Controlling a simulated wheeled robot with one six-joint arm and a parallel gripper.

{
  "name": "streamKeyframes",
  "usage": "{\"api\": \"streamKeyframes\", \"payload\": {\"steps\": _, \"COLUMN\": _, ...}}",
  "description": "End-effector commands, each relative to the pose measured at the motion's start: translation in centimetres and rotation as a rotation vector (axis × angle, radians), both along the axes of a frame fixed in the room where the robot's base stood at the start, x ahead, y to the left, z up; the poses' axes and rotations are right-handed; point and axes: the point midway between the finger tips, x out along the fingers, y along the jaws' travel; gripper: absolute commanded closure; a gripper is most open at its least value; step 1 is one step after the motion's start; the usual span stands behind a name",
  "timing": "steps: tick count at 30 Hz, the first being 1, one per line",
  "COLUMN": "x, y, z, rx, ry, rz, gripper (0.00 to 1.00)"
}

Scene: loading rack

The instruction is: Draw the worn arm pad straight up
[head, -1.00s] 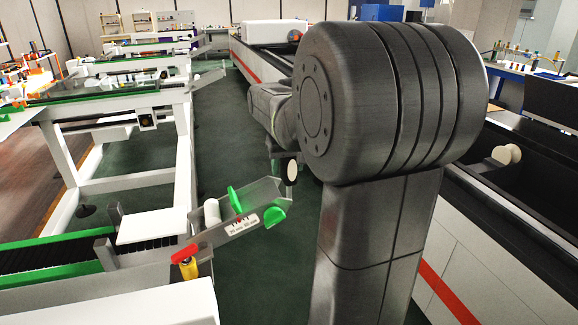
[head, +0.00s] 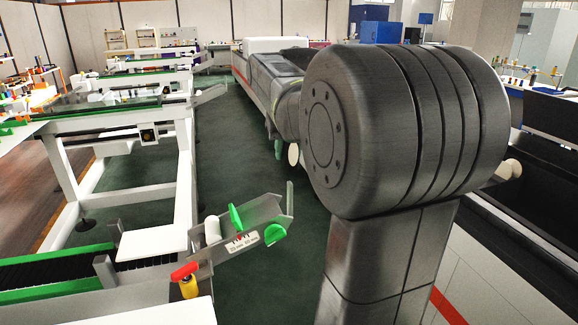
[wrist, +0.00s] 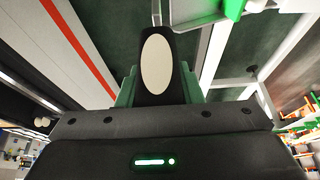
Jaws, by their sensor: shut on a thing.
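The worn arm pad shows in the head view as a cream oval (head: 293,154) in the air, above and apart from the rack arm's tip. In the wrist view its cream face (wrist: 156,63) is set on a dark upright body. My gripper (head: 279,149) is shut on it; green fingers flank the dark body in the wrist view. Most of my gripper is hidden behind my own arm in the head view. The rack arm (head: 262,215) is a grey tilted bracket with green pieces and a label.
A red knob (head: 185,271) and a white roller (head: 212,229) sit by the bracket's lower end. White rack frames (head: 182,165) stand at left. More cream pads (head: 508,169) show at the right-hand machine. Green floor (head: 236,150) is clear between.

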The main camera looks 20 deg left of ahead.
Motion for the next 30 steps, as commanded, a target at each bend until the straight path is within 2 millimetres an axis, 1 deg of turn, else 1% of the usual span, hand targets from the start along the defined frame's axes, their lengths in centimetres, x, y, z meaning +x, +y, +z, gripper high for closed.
{"api": "streamKeyframes", "payload": {"steps": 1, "x": 0.0, "y": 0.0, "z": 0.7, "rx": 0.001, "ry": -0.002, "rz": 0.000, "gripper": 0.93}}
{"api": "streamKeyframes", "payload": {"steps": 6, "x": 0.0, "y": 0.0, "z": 1.9, "rx": 0.000, "ry": 0.000, "rz": 0.000, "gripper": 0.93}}
{"api": "streamKeyframes", "payload": {"steps": 30, "x": 0.0, "y": 0.0, "z": 5.1, "rx": 0.000, "ry": 0.000, "rz": 0.000, "gripper": 0.93}}
